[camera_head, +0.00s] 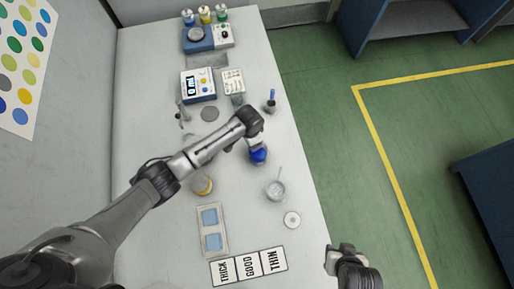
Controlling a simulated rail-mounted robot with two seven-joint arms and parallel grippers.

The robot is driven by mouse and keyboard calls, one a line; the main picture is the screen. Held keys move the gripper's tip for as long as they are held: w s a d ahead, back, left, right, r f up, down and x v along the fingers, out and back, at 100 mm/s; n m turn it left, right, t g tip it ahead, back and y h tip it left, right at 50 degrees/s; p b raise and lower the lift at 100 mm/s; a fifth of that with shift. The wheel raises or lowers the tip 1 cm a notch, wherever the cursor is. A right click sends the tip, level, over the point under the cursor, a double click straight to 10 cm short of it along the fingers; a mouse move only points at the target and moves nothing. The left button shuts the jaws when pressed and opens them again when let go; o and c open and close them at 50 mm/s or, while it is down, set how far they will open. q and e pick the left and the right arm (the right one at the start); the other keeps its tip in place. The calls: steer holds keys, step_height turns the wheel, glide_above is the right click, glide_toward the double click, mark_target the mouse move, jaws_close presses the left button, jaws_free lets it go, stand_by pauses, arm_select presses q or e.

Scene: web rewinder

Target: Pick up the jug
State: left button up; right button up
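A small round vessel (259,157), deep blue on top, stands on the pale table right at the end of my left arm. It may be the jug, but its handle and most of its body are hidden. My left gripper (256,143) points down at its far side, touching or very close. Its fingers are too small and covered to show whether they have closed on it. A grey cup (275,190) with a thin stick in it stands nearer, apart from the gripper. My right gripper (341,258) is off the table's right edge, away from everything; its finger gap is unclear.
Nearer lie a tray with blue pads (200,235), a THICK/GOOD/THIN card (248,266) and a white ring (292,220). Behind are a blue-white meter (198,86), a penholder (270,105) and a scale (197,39) with bottles.

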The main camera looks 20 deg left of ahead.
arm_select(q)
steer(key=shift+f, duration=0.35)
steer(key=c, duration=1)
steer(key=shift+c, duration=0.4)
steer(key=shift+r, duration=0.2)
